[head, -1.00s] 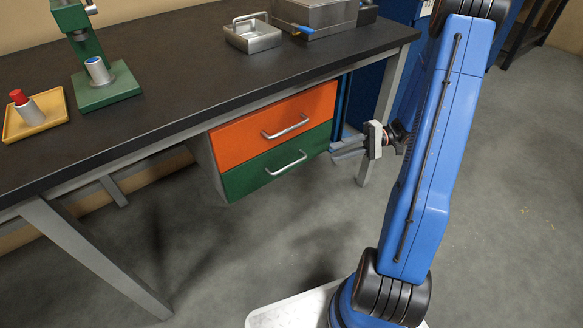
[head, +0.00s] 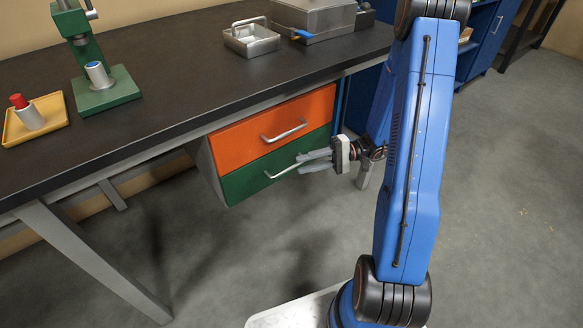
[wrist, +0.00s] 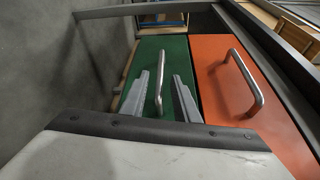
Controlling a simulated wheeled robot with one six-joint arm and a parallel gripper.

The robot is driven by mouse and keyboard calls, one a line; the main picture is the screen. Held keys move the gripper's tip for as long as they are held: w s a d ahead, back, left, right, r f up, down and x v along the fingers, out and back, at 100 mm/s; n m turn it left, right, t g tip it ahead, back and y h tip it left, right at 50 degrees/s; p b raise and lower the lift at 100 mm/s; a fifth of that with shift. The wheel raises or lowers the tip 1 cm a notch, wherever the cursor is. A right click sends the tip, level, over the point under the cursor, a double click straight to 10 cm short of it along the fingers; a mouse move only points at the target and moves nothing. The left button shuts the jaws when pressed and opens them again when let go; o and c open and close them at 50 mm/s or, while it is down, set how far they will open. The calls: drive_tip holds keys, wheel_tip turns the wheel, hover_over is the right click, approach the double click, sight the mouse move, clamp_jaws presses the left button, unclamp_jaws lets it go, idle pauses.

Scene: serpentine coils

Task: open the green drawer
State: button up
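The green drawer (head: 240,184) is the lower of two drawers under the workbench and looks shut. It also shows in the wrist view (wrist: 174,62). Its silver bar handle (head: 283,170) shows in the wrist view (wrist: 160,90) too. My gripper (head: 302,161) is at the right end of this handle in the head view. In the wrist view the gripper's two fingers (wrist: 160,88) are apart, one on each side of the handle, with gaps between them and the bar. The gripper is open and holds nothing.
The orange drawer (head: 257,127) with its own handle (head: 284,130) is right above the green one. The dark workbench top (head: 190,75) overhangs both. A bench leg (head: 85,262) stands at the left. The floor in front of the drawers is clear.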

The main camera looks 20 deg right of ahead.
sight(291, 167)
drive_tip(key=shift+w+a+f, duration=0.1)
drive_tip(key=shift+a, duration=1.25)
drive_tip(key=shift+w+a+f, duration=0.1)
drive_tip(key=shift+a, duration=1.2)
clamp_jaws()
